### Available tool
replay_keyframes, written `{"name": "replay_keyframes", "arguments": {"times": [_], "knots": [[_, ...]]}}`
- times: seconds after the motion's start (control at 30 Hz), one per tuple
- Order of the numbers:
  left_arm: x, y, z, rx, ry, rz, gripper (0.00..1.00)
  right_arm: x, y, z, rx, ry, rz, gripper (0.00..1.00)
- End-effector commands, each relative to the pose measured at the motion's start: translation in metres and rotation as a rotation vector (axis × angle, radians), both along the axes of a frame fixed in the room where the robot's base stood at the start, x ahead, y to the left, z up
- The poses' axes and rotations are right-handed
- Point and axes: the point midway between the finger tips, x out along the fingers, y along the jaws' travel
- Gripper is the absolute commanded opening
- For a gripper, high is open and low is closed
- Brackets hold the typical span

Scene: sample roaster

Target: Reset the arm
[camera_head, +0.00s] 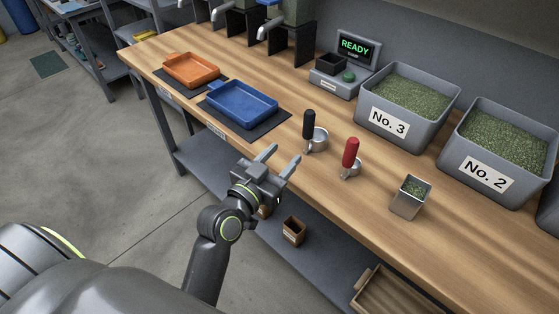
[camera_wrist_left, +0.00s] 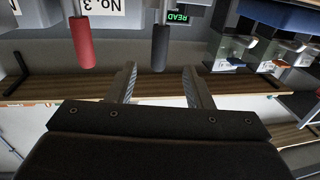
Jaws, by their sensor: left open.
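My left gripper (camera_head: 280,160) is open and empty in front of the wooden bench's near edge, below the black-handled scoop (camera_head: 310,127) and left of the red-handled scoop (camera_head: 349,155). In the left wrist view the two fingers (camera_wrist_left: 158,86) are spread with nothing between them. The black handle (camera_wrist_left: 161,48) and the red handle (camera_wrist_left: 82,42) show beyond the fingers there. My right gripper is in neither view.
The bench (camera_head: 330,191) holds an orange tray (camera_head: 192,82), a blue tray (camera_head: 241,113), a READY device (camera_head: 334,82), bins No. 3 (camera_head: 386,133) and No. 2 (camera_head: 470,183), and a metal cup (camera_head: 405,208) of green beans. A lower shelf (camera_head: 318,258) holds small boxes.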

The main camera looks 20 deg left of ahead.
Motion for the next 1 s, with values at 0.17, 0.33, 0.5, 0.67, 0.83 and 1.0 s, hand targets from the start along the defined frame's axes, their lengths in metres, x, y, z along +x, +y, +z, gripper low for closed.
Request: {"name": "replay_keyframes", "arguments": {"times": [0.17, 0.33, 0.5, 0.67, 0.83, 1.0], "knots": [[-0.003, 0.001, 0.000, 0.000, 0.000, 0.000, 0.46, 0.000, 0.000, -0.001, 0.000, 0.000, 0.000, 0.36], [-0.003, 0.001, 0.000, 0.000, 0.000, 0.000, 0.46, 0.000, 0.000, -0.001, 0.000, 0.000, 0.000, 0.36], [-0.003, 0.001, 0.000, 0.001, 0.000, 0.000, 0.46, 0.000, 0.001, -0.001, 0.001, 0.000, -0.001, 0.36], [-0.008, 0.002, -0.010, 0.016, 0.046, -0.008, 0.46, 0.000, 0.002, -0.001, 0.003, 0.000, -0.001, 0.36], [-0.044, 0.014, -0.061, 0.080, 0.301, -0.027, 0.46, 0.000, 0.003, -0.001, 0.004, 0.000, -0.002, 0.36], [-0.111, 0.045, -0.123, 0.142, 0.676, 0.027, 0.46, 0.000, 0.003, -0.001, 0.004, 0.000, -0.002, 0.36]]}}
